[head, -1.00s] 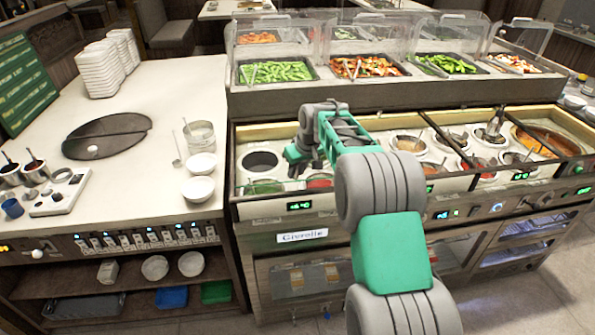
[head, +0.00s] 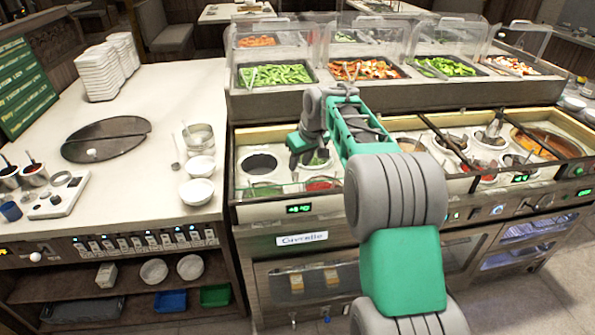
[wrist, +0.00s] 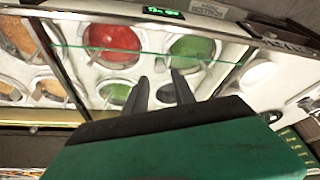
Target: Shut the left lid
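The left bay of the sauce counter has a clear glass lid whose thin greenish edge (head: 268,193) runs across the front of the wells. The same edge crosses the wrist view (wrist: 100,48). The pane is hard to see, and I cannot tell its exact tilt or how far it stands open. My gripper (head: 298,163) hangs over this bay, fingers pointing down. In the wrist view its two dark fingers (wrist: 160,82) are apart with nothing between them. They appear just short of the glass edge; contact cannot be told.
Red sauce (wrist: 112,40) and green sauce (wrist: 190,46) wells lie by the bay's front. White bowls (head: 197,191) stand on the worktop to the left. A raised salad shelf (head: 400,97) with clear guards runs behind the wells. Dark bars (head: 447,140) cross the bays further right.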

